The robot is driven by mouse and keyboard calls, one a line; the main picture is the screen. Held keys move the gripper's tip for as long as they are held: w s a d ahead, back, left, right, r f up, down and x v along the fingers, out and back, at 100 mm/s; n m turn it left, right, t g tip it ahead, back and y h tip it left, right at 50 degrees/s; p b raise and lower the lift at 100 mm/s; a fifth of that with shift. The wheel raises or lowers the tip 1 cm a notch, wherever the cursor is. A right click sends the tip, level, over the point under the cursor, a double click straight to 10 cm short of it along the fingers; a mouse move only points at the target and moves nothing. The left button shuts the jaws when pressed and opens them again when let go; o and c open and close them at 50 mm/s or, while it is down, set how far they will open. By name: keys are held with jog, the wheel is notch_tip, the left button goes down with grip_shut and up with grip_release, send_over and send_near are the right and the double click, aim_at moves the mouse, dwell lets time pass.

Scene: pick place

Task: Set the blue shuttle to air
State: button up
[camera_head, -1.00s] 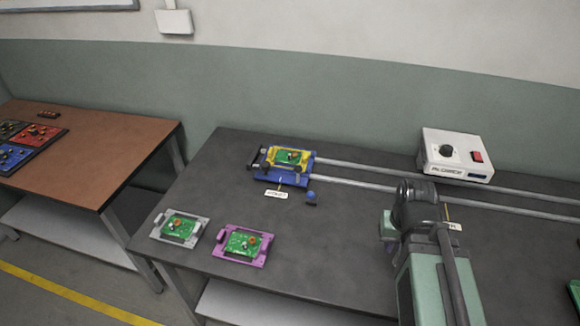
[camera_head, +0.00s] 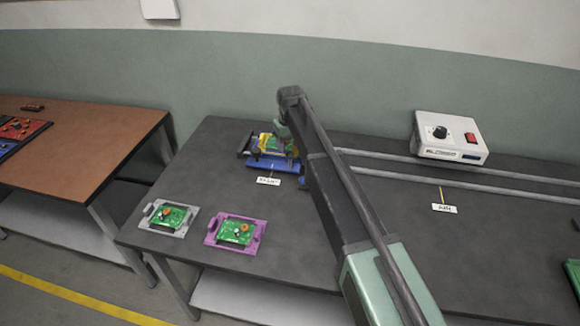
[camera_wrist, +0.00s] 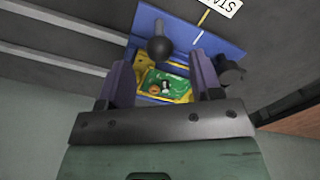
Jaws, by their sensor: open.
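The blue shuttle (camera_head: 270,163) sits at the left end of the two rails, partly hidden behind my arm. It carries a yellow tray with a green circuit board (camera_wrist: 160,84). In the wrist view the blue shuttle (camera_wrist: 222,46) lies below my gripper, with a dark round knob (camera_wrist: 160,47) on its near side. My gripper (camera_wrist: 162,70) is open, its two fingers spread on either side of the yellow tray and board. I cannot tell whether the fingers touch anything. A label (camera_wrist: 224,5) reading "STA" lies beside the shuttle.
Two rails (camera_head: 400,172) run right from the shuttle and are clear. Another label (camera_head: 444,208) with a yellow mark lies in front of them. A white control box (camera_head: 450,137) stands behind. A grey tray (camera_head: 150,222) and a purple tray (camera_head: 212,237) hold boards at the front left.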

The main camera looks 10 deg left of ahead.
aim_at(290, 159)
notch_tip(290, 159, down, 7)
jog(key=b, duration=0.4)
jog(key=shift+r+b, duration=0.15)
jog(key=shift+b, duration=0.2)
jog(key=shift+r, duration=0.1)
jog(key=shift+r, duration=0.1)
jog(key=shift+c, duration=0.4)
grip_shut()
